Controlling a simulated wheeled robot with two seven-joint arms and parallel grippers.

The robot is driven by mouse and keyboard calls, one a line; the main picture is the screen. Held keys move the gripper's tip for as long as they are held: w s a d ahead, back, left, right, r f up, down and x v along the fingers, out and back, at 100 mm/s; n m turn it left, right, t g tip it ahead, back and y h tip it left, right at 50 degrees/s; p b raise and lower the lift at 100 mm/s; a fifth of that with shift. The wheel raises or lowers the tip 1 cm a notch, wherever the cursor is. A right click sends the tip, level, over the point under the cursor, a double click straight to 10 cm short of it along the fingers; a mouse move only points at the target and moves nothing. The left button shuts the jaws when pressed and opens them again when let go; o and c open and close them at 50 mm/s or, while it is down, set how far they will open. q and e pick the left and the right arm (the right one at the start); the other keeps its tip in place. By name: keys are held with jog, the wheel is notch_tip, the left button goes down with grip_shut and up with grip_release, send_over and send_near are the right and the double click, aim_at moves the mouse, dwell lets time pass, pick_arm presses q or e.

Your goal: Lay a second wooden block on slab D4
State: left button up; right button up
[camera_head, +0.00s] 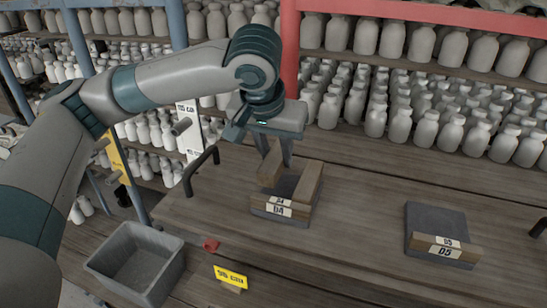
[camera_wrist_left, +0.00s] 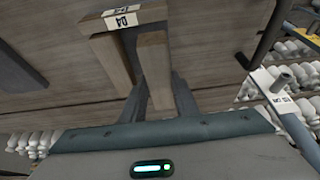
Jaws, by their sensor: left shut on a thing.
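Slab D4 (camera_head: 286,187) is a dark grey slab with a wooden strip and D4 labels at its front edge. One wooden block (camera_head: 309,180) lies along its right side. My left gripper (camera_head: 275,152) is shut on a second wooden block (camera_head: 269,171), over the slab's left side. The held block also shows between the fingers in the left wrist view (camera_wrist_left: 154,65), apart from the other block (camera_wrist_left: 110,60). I cannot tell whether the held block touches the slab. My right gripper is not in view.
Slab D5 (camera_head: 436,222), without blocks, lies to the right on the wooden board (camera_head: 355,218). A dark handle (camera_head: 201,170) stands at the board's left. A grey bin (camera_head: 137,262) is at lower left. Shelves of pale bottles (camera_head: 400,110) fill the back.

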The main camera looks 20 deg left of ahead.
pick_arm(q)
jog(key=shift+f+b, duration=0.5)
jog(key=shift+f, duration=1.3)
jog(key=shift+f, duration=0.25)
jog(key=o, duration=1.1)
jog(key=shift+o, duration=0.2)
jog(key=shift+s+r, duration=0.1)
jog(key=shift+r, duration=0.05)
